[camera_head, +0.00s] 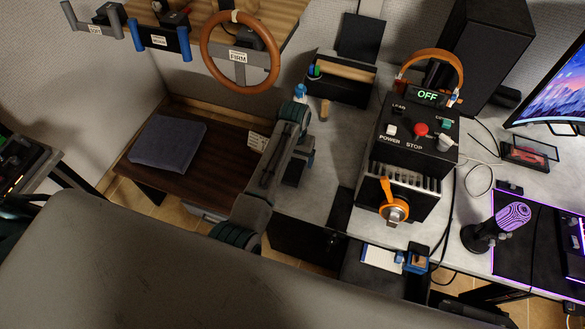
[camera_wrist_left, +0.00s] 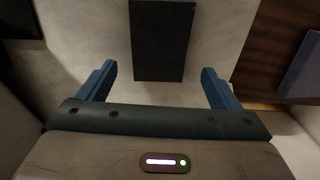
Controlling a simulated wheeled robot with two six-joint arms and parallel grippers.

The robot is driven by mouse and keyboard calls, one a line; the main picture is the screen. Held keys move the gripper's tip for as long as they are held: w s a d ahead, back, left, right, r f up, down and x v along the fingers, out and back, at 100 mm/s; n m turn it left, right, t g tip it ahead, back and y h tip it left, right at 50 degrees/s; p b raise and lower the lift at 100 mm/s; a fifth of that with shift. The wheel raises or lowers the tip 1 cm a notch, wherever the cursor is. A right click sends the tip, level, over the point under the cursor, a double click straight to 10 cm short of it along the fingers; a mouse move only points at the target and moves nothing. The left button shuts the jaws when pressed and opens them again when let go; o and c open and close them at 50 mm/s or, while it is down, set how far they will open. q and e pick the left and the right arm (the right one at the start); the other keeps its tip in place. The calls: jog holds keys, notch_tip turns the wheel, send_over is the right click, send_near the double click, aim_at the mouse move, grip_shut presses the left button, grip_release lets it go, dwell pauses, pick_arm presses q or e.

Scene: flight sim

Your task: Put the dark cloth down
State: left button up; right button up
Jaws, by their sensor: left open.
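The dark cloth (camera_head: 168,143) is a folded, flat blue-grey square lying on the dark wooden tabletop (camera_head: 225,160) at the left in the head view. Its edge also shows at the right border of the left wrist view (camera_wrist_left: 304,72). My left gripper (camera_head: 302,150) is to the right of the cloth, over the grey desk edge, and does not touch it. In the left wrist view its two blue fingers are spread wide with nothing held between them (camera_wrist_left: 159,72). My right gripper does not show.
A steering wheel (camera_head: 239,51) on a wooden shelf stands behind the cloth. A black control box (camera_head: 417,130) with an orange lever sits on the grey desk to the right. A black flat object (camera_wrist_left: 162,40) lies beyond my left fingers.

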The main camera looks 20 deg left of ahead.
pick_arm(q)
jog(key=shift+f, duration=1.4)
jog(key=c, duration=1.1)
jog(key=shift+r+p, duration=0.15)
jog(key=shift+p, duration=0.15)
jog(key=shift+c, duration=0.2)
